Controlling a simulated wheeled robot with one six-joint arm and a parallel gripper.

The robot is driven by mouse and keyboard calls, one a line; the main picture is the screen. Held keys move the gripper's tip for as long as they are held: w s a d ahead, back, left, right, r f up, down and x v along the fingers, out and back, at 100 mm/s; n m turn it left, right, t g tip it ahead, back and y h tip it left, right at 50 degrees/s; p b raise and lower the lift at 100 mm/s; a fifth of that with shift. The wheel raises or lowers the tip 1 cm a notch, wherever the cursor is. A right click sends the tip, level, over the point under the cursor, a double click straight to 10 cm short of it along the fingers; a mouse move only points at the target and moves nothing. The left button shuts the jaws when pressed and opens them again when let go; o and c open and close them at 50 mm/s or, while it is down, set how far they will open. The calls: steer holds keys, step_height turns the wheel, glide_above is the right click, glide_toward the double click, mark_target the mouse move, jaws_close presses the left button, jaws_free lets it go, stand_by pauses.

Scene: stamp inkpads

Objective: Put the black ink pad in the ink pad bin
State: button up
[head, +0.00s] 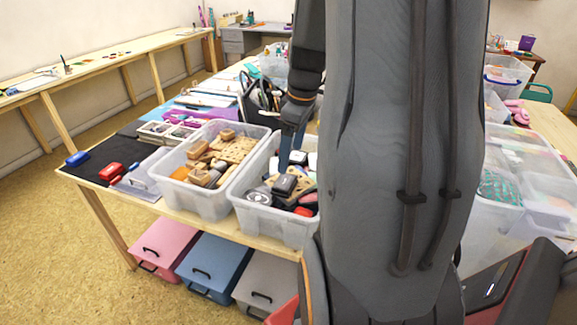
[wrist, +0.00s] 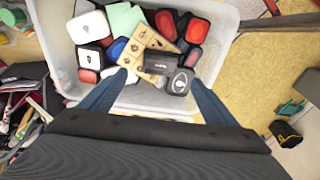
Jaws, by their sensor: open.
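The ink pad bin (head: 270,227) is a clear plastic bin on the table, holding several ink pads and wooden stamp pieces; it also shows in the wrist view (wrist: 222,55). A black ink pad (head: 284,185) lies on top of the pile in it, and shows in the wrist view (wrist: 160,63) beside a wooden stamp plate. A second dark pad (wrist: 180,81) with a grey oval lies next to it. My gripper (wrist: 159,80) is open above the bin, its fingers on either side of these dark pads. In the head view its blue fingers (head: 285,148) point down over the bin, partly hidden by my arm.
A second clear bin (head: 193,199) of wooden stamps stands directly left. A red pad (head: 110,171) and a blue pad (head: 77,158) lie on a black mat (head: 85,176) at the table's left end. A black organizer (head: 258,105) stands behind. My arm hides the table's right part.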

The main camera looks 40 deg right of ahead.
steer(key=s+a+f+m, duration=0.2)
steer(key=s+a+m, duration=0.1)
steer(key=a, duration=0.8)
steer(key=s+a+f+m, duration=0.1)
steer(key=s+a+m, duration=0.2)
steer(key=a, duration=0.9)
steer(key=shift+s+f+g+h, duration=0.3)
steer(key=shift+f+h, duration=0.05)
steer(key=shift+h, duration=0.05)
